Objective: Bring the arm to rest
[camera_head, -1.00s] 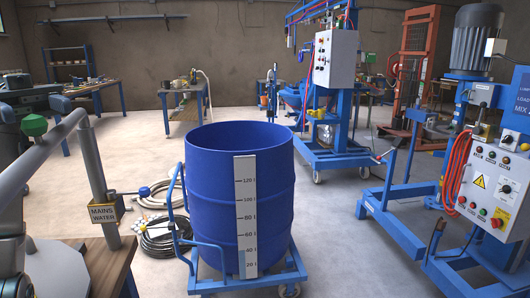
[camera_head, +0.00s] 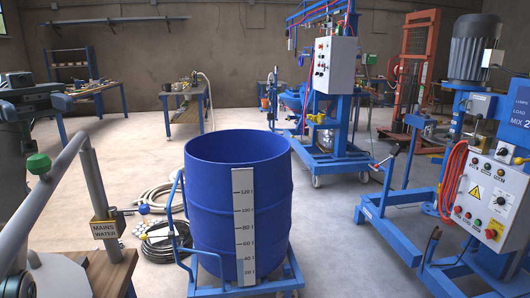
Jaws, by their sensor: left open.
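My left arm enters at the lower left edge of the head view. The dark end of my left gripper (camera_head: 18,286) is cut by the frame's bottom-left corner, beside the wooden bench. Its jaws are open, and I see nothing held between them. My right gripper is out of view.
A wooden bench (camera_head: 103,278) with a grey pipe and a "MAINS WATER" sign (camera_head: 104,229) stands close at the left. A blue drum (camera_head: 208,205) on a wheeled trolley is in front. Coiled hoses (camera_head: 160,245) lie beside it. A control panel (camera_head: 484,197) is at right.

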